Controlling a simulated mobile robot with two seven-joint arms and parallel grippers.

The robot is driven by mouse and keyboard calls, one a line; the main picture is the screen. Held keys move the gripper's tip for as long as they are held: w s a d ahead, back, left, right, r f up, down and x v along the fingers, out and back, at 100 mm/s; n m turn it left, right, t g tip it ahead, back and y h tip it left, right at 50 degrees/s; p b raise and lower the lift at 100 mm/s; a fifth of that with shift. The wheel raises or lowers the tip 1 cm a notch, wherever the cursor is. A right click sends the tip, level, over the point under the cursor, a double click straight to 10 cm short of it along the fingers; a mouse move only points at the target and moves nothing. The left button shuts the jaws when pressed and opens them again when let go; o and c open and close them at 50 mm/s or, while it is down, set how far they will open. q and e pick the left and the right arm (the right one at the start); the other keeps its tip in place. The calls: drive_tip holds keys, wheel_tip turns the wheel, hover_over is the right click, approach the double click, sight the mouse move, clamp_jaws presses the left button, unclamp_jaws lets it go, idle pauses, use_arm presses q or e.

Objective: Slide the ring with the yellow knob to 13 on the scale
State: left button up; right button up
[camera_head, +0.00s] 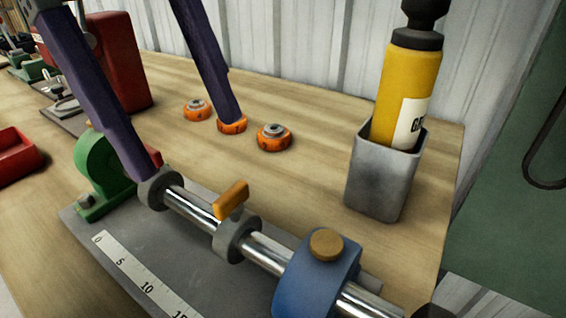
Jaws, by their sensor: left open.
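The ring with the yellow knob (236,241) is a grey collar around a shiny steel shaft (194,207). Its flat orange-yellow knob (231,200) points up. The white scale (143,277) lies on the grey base plate in front of the shaft, with 0, 5, 10 and 15 legible. I cannot tell the ring's exact reading. My left gripper (189,151) is open, with two long dark purple fingers and nothing between them. One fingertip appears by the plain grey collar (160,188) at the shaft's left; the other overlaps an orange disc. My right gripper is not in view.
A green bracket (94,166) stands at the shaft's left, a blue bracket (300,277) with a round tan knob at its right. Orange discs (274,138) lie behind. A grey holder (377,185) with a yellow bottle (407,85) stands back right. A red bin (15,157) is left.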

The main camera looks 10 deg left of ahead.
sight(230, 218)
use_arm(q)
drive_tip(key=shift+w+a+f+b, duration=0.4)
drive_tip(key=shift+w+a+f, duration=0.05)
drive_tip(key=shift+w+f, duration=0.05)
drive_tip(key=b+x, duration=0.1)
drive_tip(key=x, duration=0.8)
drive_tip(key=shift+s+d+f, duration=0.2)
drive_tip(key=shift+d+f, duration=0.05)
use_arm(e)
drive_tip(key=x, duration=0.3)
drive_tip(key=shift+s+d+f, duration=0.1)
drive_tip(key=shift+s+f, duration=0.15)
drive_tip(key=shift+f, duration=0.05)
use_arm(q)
drive_tip(key=shift+c, duration=0.3)
clamp_jaws()
